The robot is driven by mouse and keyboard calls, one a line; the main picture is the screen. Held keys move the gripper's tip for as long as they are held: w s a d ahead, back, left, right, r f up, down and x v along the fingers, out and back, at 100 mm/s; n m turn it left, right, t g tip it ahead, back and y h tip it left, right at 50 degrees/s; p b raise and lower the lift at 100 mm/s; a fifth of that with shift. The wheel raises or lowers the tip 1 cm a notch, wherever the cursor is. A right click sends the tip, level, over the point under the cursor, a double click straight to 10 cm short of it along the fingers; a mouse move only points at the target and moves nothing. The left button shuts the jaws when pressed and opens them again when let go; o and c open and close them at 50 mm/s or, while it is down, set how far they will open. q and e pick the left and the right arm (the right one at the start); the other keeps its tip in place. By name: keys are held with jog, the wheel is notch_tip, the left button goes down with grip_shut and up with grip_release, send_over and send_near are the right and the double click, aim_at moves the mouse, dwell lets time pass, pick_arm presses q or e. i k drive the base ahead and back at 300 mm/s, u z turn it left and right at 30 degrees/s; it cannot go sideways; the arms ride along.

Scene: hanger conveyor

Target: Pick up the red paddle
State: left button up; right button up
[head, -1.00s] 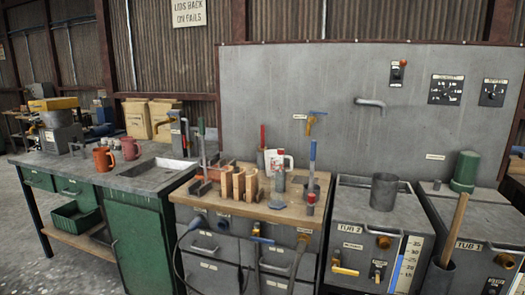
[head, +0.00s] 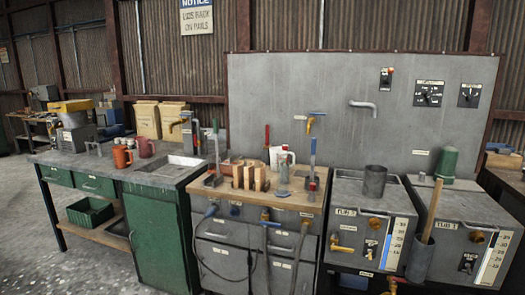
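A thin red upright handle (head: 267,136), which looks like the red paddle, stands toward the back of the wood-topped bench, left of a white jug (head: 281,153). Its lower end is hidden behind things in front, so I cannot tell what it stands in. A blue-handled tool (head: 313,155) stands upright to its right, and a green-handled one (head: 216,140) to its left. Neither of my grippers is in the head view, and nothing is seen touching the red handle.
Wooden blocks (head: 250,177) stand in front of the red handle on the wooden top (head: 230,194). A sink bench (head: 150,176) is at left. Tubs (head: 345,195) are at right, with a wooden stick (head: 433,210) upright in a holder. Floor (head: 40,240) shows clear at lower left.

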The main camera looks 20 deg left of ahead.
aim_at(267, 146)
jog(key=u, duration=0.9)
jog(key=i, duration=1.9)
jog(key=z, duration=0.5)
